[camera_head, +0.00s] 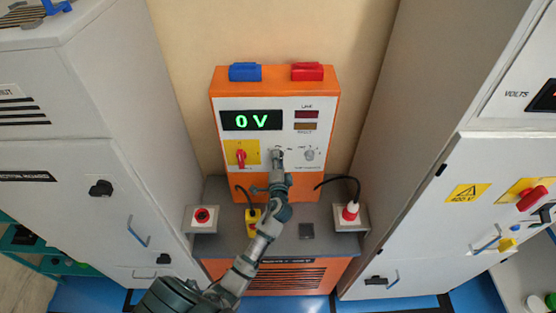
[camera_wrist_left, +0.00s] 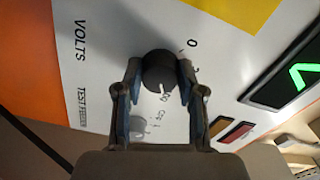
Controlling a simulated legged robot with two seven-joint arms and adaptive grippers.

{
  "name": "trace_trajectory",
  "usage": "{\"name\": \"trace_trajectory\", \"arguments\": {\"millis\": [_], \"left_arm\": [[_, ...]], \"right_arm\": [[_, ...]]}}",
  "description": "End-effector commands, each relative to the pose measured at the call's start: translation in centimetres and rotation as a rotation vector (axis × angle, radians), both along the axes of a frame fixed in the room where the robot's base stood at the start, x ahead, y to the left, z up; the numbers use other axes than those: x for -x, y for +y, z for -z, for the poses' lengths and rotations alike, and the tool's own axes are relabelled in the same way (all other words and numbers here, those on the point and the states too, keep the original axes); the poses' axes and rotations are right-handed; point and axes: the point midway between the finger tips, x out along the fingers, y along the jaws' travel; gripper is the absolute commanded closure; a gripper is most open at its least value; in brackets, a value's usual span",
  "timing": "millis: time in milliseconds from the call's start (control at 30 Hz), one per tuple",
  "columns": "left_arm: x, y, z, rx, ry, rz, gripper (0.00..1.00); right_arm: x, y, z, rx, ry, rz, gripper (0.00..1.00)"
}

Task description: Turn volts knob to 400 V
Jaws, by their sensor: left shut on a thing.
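The volts knob is a round black knob (camera_wrist_left: 158,70) on the white front panel, next to the word VOLTS in the left wrist view. My left gripper (camera_wrist_left: 158,80) is shut on it, one finger at each side. The knob's white pointer line faces a partly hidden label that seems to end in 00. A 0 mark stands on the panel to the upper right. In the head view my left gripper (camera_head: 277,158) covers most of the knob. The green display (camera_head: 251,120) reads 0 V. My right gripper is not in view.
The orange tester (camera_head: 220,90) carries a red switch (camera_head: 241,156) on a yellow plate left of my gripper and a small grey knob (camera_head: 310,155) to its right. Grey cabinets stand on both sides.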

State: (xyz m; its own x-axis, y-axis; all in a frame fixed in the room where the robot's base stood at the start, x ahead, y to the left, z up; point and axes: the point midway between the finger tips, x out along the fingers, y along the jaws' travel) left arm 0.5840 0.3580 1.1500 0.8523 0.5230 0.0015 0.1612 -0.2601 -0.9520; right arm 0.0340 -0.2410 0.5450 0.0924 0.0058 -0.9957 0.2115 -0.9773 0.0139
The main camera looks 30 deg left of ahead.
Motion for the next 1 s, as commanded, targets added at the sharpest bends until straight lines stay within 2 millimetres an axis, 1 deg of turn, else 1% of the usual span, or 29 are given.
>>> {"name": "trace_trajectory", "arguments": {"millis": [33,133,167,200,233,533,667,767,1000], "left_arm": [[0.1,-0.1,0.8,0.006,0.015,0.000,0.96],[0.1,-0.1,0.8,0.006,0.015,0.000,0.96],[0.1,-0.1,0.8,0.006,0.015,0.000,0.54],[0.1,-0.1,0.8,0.007,0.015,0.000,0.44],[0.1,-0.1,0.8,0.006,0.014,0.000,0.36],[0.1,-0.1,0.3,0.003,0.005,0.001,0.36],[0.9,-0.6,0.3,0.004,0.004,0.001,0.36],[2.5,-1.5,0.4,0.005,0.005,0.001,0.36],[7.0,-4.4,0.6,0.007,0.009,0.001,0.36]], "right_arm": [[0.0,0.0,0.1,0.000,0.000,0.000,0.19],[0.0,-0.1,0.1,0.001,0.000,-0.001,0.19],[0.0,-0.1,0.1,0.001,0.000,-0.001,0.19],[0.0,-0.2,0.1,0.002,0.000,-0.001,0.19],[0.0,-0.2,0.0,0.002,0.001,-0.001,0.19],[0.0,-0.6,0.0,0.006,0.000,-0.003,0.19],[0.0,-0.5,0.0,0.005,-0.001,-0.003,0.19],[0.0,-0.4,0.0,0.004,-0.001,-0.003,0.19],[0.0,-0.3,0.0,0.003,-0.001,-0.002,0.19]]}}
